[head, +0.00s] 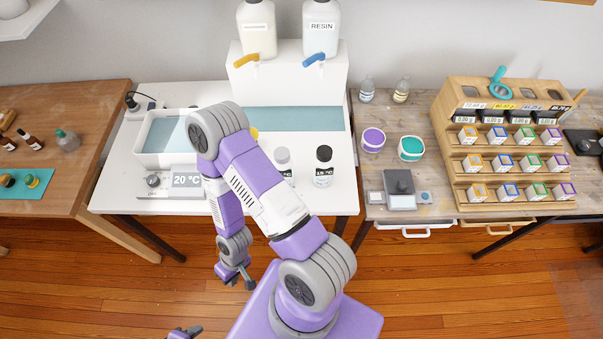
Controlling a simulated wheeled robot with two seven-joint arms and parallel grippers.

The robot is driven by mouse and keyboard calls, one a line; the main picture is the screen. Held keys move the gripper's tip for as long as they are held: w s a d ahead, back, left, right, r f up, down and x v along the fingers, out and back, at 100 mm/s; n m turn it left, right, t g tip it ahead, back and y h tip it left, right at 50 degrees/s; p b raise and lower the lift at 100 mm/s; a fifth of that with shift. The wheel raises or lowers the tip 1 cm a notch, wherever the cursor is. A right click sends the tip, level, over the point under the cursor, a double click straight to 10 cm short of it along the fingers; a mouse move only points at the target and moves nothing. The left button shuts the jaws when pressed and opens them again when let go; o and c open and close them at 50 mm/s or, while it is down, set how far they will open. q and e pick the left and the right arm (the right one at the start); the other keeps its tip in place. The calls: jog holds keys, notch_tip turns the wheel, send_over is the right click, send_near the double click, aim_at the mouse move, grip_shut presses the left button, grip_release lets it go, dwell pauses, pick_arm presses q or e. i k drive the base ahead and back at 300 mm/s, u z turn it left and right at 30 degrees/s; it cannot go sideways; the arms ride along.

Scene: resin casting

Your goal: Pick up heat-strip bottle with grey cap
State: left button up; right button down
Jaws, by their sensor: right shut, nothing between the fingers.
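The grey-capped bottle (283,159) stands upright on the white bench, its lower left side hidden by my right arm. A black-capped bottle (324,170) stands to its right. Something yellow, perhaps another cap (254,133), shows behind my arm. My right gripper (237,279) hangs over the floor in front of the bench, well below and left of the bottles in the picture, shut and empty. My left gripper (186,333) only just shows at the bottom edge; whether it is open or shut is unclear.
A water bath (148,155) with a 20 °C display sits left on the white bench. Two large jugs (321,28) stand on a white block behind. On the right table are two tubs (373,140), a scale (400,188) and a wooden rack (447,122) of small boxes.

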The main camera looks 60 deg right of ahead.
aim_at(281, 160)
jog(key=z, duration=3.5)
jog(key=k, duration=1)
jog(key=u, duration=1)
jog(key=i, duration=1)
jog(key=k, duration=1.1)
jog(key=u, duration=0.2)
jog(key=i, duration=0.9)
jog(key=z, duration=0.2)
